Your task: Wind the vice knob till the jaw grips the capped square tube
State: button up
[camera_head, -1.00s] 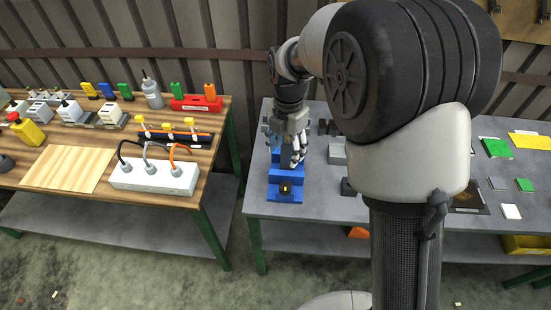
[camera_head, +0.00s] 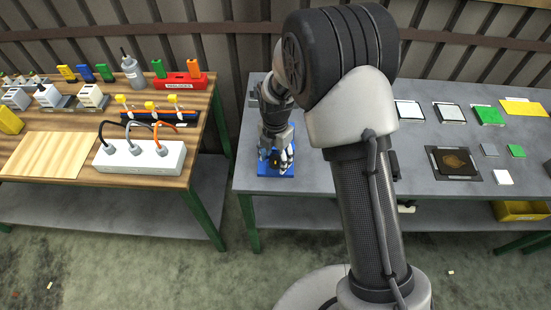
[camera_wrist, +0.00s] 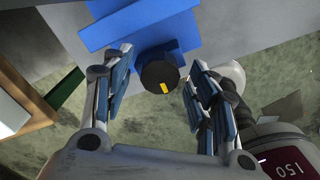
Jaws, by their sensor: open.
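The blue vice (camera_head: 268,172) stands on the grey table near its front left corner, largely covered by my gripper and arm in the head view. In the wrist view its blue body (camera_wrist: 160,33) is at the top. Its round black knob (camera_wrist: 158,77) with a yellow mark points toward the wrist camera. My gripper (camera_wrist: 162,66) is open, with one finger on each side of the knob and visible gaps between. In the head view my gripper (camera_head: 278,156) is over the vice's front end. I cannot make out the capped square tube or the jaw.
A wooden table (camera_head: 205,120) on the left carries a white power strip (camera_head: 140,157) with plugs, and several other parts. Green and white plates lie right of my arm on the grey table (camera_head: 360,182). A gap separates the two tables.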

jog(key=shift+f, duration=0.2)
jog(key=c, duration=1.1)
jog(key=shift+o, duration=0.2)
